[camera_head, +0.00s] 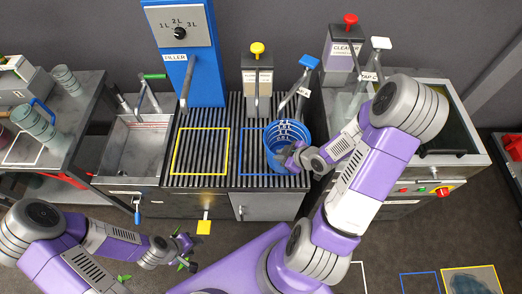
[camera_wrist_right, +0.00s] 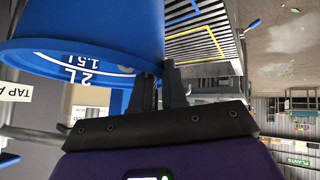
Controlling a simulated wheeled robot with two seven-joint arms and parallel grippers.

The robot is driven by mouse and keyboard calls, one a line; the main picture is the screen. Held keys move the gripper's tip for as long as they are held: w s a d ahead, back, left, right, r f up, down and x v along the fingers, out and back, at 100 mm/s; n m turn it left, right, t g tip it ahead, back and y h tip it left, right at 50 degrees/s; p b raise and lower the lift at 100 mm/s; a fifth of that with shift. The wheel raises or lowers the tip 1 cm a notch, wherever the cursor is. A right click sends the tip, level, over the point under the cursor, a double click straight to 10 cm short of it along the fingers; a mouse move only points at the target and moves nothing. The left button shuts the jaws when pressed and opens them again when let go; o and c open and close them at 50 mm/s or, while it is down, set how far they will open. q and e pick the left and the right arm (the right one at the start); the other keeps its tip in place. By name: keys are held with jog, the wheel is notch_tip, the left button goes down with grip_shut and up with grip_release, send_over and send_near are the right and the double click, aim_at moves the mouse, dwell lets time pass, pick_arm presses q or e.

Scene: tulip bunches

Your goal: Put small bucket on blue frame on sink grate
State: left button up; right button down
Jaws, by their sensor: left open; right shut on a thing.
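The small blue bucket (camera_head: 275,152) is over the right part of the sink grate (camera_head: 215,105). It covers the right side of the blue frame (camera_head: 250,172). I cannot tell whether it touches the grate. My right gripper (camera_head: 292,160) is shut on the bucket's near side. In the right wrist view the bucket (camera_wrist_right: 90,30) fills the upper left, with 2 L and 1.5 l marks, and the gripper (camera_wrist_right: 160,92) grips its wall. There the blue frame (camera_wrist_right: 182,17) lies beyond the bucket. My left gripper (camera_head: 188,252) is open, low at the front, with green bits by it.
The yellow frame (camera_head: 201,174) on the grate is empty. A blue filler (camera_head: 190,75) and a yellow-topped dispenser (camera_head: 258,75) stand behind it. A metal basin (camera_head: 130,155) is to the left. A machine with a red knob (camera_head: 443,191) is to the right.

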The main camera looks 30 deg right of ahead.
pick_arm(q)
notch_tip(320, 180, down, 4)
jog(key=b, duration=0.3)
jog(key=shift+f, duration=0.1)
pick_arm(e)
jog(key=w+a+f, duration=0.2)
jog(key=w+f, duration=0.1)
jog(key=w, duration=0.6)
jog(key=shift+a+f, duration=0.25)
jog(key=shift+a, duration=0.15)
jog(key=c, duration=1.1)
grip_release()
jog(key=shift+r, duration=0.1)
